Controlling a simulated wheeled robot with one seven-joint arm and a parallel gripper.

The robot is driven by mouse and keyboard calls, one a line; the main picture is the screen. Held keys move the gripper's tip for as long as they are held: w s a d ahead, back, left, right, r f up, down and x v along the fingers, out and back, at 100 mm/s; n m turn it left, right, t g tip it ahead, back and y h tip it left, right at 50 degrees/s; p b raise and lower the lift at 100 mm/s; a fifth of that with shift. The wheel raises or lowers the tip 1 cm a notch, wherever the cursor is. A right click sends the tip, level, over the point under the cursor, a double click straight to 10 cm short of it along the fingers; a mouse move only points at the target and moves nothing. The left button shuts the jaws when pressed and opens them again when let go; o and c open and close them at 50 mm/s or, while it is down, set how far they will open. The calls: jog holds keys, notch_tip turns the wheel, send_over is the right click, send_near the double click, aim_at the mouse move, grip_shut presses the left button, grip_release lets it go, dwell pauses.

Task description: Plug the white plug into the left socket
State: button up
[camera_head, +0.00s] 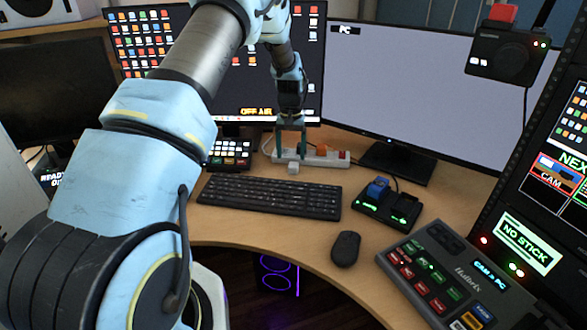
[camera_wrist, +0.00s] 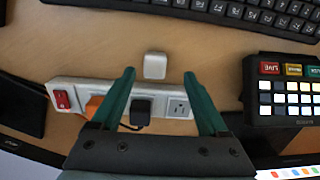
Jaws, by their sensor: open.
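The small white plug (camera_head: 293,168) lies loose on the desk in front of the white power strip (camera_head: 316,157). In the wrist view the plug (camera_wrist: 155,65) is just beyond my fingertips, in line with the gap between them. My gripper (camera_head: 290,156) is open and empty, with green fingers reaching down over the strip; it also shows in the wrist view (camera_wrist: 159,76). The strip (camera_wrist: 75,88) carries an orange plug (camera_wrist: 97,106) and a black plug (camera_wrist: 140,107). An empty socket (camera_wrist: 180,107) is at its right end there, which is the left end in the head view.
A keyboard (camera_head: 270,195) lies in front of the strip. A button pad (camera_head: 230,153) stands left of it, also in the wrist view (camera_wrist: 288,95). Monitors (camera_head: 410,85) stand behind. A dock with a blue item (camera_head: 378,188) and a mouse (camera_head: 345,248) are to the right.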

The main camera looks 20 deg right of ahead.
aim_at(293, 164)
jog(key=shift+f, duration=0.1)
jog(key=f+p, duration=0.1)
jog(key=f, duration=0.1)
jog(key=f+p, duration=0.1)
jog(key=f, duration=0.1)
jog(key=shift+d, duration=0.4)
jog(key=shift+f, duration=0.5)
jog(key=shift+c, duration=0.3)
grip_shut()
